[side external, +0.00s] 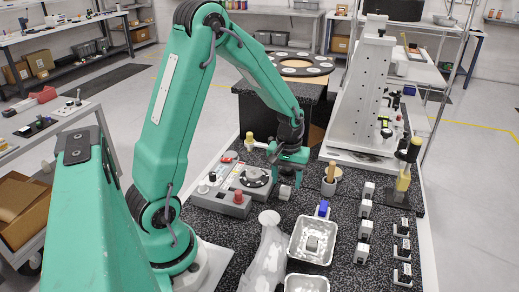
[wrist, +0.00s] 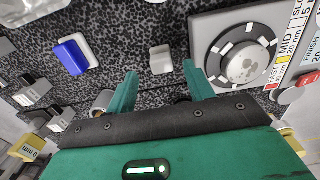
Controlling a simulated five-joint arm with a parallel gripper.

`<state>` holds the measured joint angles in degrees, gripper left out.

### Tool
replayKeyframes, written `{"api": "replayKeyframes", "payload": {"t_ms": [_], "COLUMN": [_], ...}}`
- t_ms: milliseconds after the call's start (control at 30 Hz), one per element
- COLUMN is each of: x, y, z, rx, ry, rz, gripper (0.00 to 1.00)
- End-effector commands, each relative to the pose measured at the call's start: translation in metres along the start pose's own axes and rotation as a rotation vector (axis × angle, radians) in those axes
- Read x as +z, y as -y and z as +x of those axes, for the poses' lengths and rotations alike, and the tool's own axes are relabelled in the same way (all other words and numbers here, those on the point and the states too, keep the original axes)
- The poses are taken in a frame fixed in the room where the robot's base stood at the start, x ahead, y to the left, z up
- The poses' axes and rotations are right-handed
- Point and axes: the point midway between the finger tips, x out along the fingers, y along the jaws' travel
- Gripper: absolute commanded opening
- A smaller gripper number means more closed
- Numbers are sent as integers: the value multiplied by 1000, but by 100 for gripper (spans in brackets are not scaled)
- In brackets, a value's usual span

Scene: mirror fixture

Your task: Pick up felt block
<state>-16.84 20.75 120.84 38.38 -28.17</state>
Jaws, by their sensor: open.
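My gripper (side external: 287,172) reaches down over the dark speckled worktop in the side view, its fingers apart and empty. The open fingers also show in the wrist view (wrist: 160,86). A small pale grey block (wrist: 161,59) lies on the worktop just beyond the fingertips, roughly in line with the gap. It shows in the side view just below my gripper (side external: 285,192). A blue and white block (wrist: 71,56) lies to its left in the wrist view and right of my gripper in the side view (side external: 322,209). I cannot tell for certain which one is felt.
A control box with a round dial (wrist: 240,57) stands close by, with a red knob (side external: 239,198).

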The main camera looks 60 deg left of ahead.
Motion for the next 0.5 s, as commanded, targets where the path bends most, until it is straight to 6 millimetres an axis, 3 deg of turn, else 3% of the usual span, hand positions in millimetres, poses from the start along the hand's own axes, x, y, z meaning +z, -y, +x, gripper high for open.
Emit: {"api": "replayKeyframes", "payload": {"t_ms": [300, 500], "x": [-1, -1], "y": [2, 2], "z": [34, 41], "rx": [-2, 0], "ry": [3, 1], "rz": [0, 0], "gripper": [53, 53]}}
